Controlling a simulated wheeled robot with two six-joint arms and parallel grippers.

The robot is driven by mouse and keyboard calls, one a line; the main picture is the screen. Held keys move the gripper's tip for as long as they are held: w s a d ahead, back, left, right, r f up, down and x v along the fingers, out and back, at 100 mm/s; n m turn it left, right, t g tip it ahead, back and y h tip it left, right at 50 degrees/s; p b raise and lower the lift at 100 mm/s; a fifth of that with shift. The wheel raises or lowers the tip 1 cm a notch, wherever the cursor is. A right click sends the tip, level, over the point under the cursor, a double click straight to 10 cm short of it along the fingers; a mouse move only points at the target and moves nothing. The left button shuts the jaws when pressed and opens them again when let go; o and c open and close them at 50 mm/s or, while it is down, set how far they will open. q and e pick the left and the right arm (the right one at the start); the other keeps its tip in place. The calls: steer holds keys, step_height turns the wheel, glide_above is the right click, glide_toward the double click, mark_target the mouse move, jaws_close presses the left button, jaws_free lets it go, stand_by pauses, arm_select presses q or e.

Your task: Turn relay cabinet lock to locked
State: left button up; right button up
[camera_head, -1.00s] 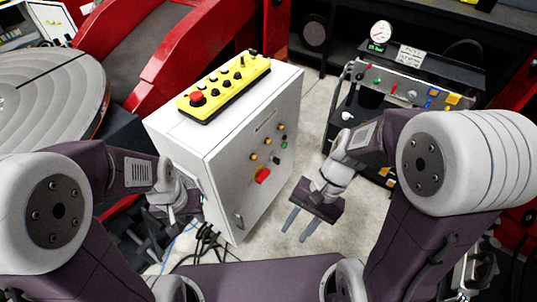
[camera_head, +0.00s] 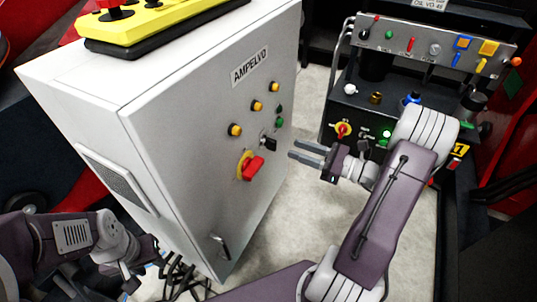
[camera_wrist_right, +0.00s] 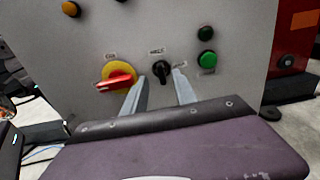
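The relay cabinet (camera_head: 200,130) is a light grey box with a sloped front panel. Its lock (camera_head: 268,142) is a small black key switch right of the red-and-yellow rotary switch (camera_head: 250,167). In the right wrist view the lock (camera_wrist_right: 161,70) shows between my fingertips, with small labels above and to its right, too small to read. My right gripper (camera_head: 291,149) is open and empty, its fingers pointing at the panel, just short of the lock. My left gripper (camera_head: 140,275) is at the lower left beside the cabinet; its fingers are unclear.
Yellow and green buttons (camera_head: 279,122) sit above the lock. A yellow control box (camera_head: 150,25) lies on the cabinet top. A handle (camera_head: 220,245) is low on the panel. A machine panel (camera_head: 435,45) with levers stands at right, and cables run on the floor.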

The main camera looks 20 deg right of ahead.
mark_target(276, 143)
steer(key=b+x, duration=0.3)
steer(key=x, duration=0.5)
steer(key=shift+a+b, duration=0.15)
steer(key=shift+b, duration=0.2)
steer(key=shift+w+a+r, duration=0.1)
steer(key=shift+w+a, duration=0.15)
steer(key=shift+w, duration=0.15)
jaws_close()
